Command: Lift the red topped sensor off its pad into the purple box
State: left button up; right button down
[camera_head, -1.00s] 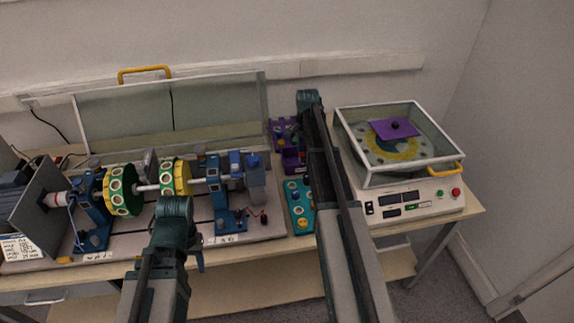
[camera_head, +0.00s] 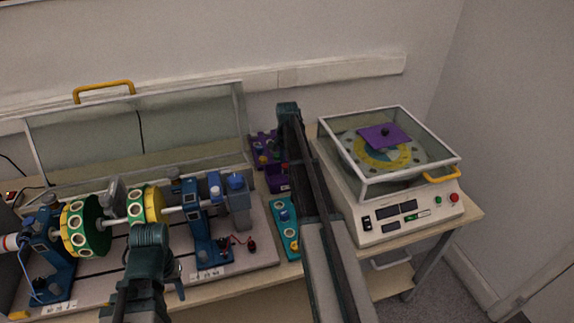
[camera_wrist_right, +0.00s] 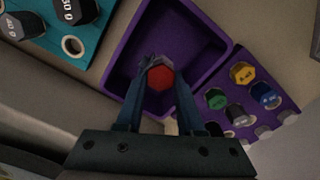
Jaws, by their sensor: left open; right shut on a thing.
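The red topped sensor (camera_wrist_right: 160,77) is between the fingers of my right gripper (camera_wrist_right: 159,92), which is shut on it. In the right wrist view the sensor shows against the inside of the purple box (camera_wrist_right: 212,48). I cannot tell its height over the box floor. The teal pad board (camera_head: 283,216) lies just in front of the box and shows an empty ring in the wrist view (camera_wrist_right: 73,45). My left gripper (camera_head: 150,240) is open near the rotor rig.
A purple rack (camera_wrist_right: 240,105) with several coloured sensors stands beside the box. A glass-lidded machine (camera_head: 388,150) stands to the right. The rotor rig with green and yellow discs (camera_head: 84,226) fills the left, with an open clear cover (camera_head: 140,135) behind it.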

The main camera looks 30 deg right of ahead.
aim_at(287, 173)
jog(key=shift+f+b, duration=1.75)
jog(key=shift+f, duration=0.3)
jog(key=shift+f+b, duration=0.35)
jog(key=shift+b, duration=0.05)
jog(key=shift+c, duration=2.2)
grip_release()
jog(key=shift+r, duration=0.15)
jog(key=shift+r+p, duration=2.4)
jog(key=shift+p, duration=0.15)
notch_tip(287, 173, up, 14)
jog(key=p, duration=1.3)
jog(key=shift+p, duration=0.4)
jog(key=shift+f, duration=0.2)
